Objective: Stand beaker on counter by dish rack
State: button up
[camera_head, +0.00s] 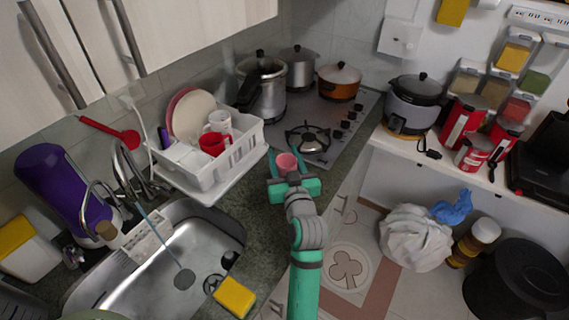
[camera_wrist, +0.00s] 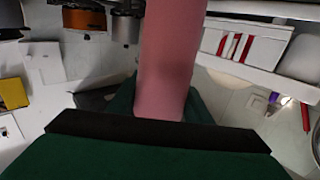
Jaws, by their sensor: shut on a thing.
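A pink beaker (camera_head: 287,163) is held in my gripper (camera_head: 292,180), which is shut on it. In the head view the beaker is above the dark counter (camera_head: 259,210), just right of the white dish rack (camera_head: 211,169). I cannot tell whether its base touches the counter. In the wrist view the pink beaker (camera_wrist: 169,55) rises between the green fingers of my gripper (camera_wrist: 160,110), and its lower end is hidden by them.
The dish rack holds plates, a white mug and a red mug (camera_head: 213,144). The steel hob (camera_head: 322,125) with pots lies behind the gripper. A sink (camera_head: 165,265) and yellow sponge (camera_head: 234,298) are at front left. Bare counter lies between sink and hob.

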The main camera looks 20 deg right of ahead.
jog(key=shift+w+d+f, duration=0.1)
jog(key=shift+w+f, duration=0.05)
jog(key=shift+f, duration=0.8)
jog(key=shift+w+d+f, duration=0.1)
jog(key=shift+f, duration=0.8)
jog(key=shift+f, duration=0.15)
jog(key=o, duration=1.1)
jog(key=shift+a, duration=0.1)
jog(key=shift+c, duration=0.2)
jog(key=shift+s, duration=0.1)
send_near(284, 164)
jog(key=shift+s+f, duration=0.1)
jog(key=shift+f, duration=0.9)
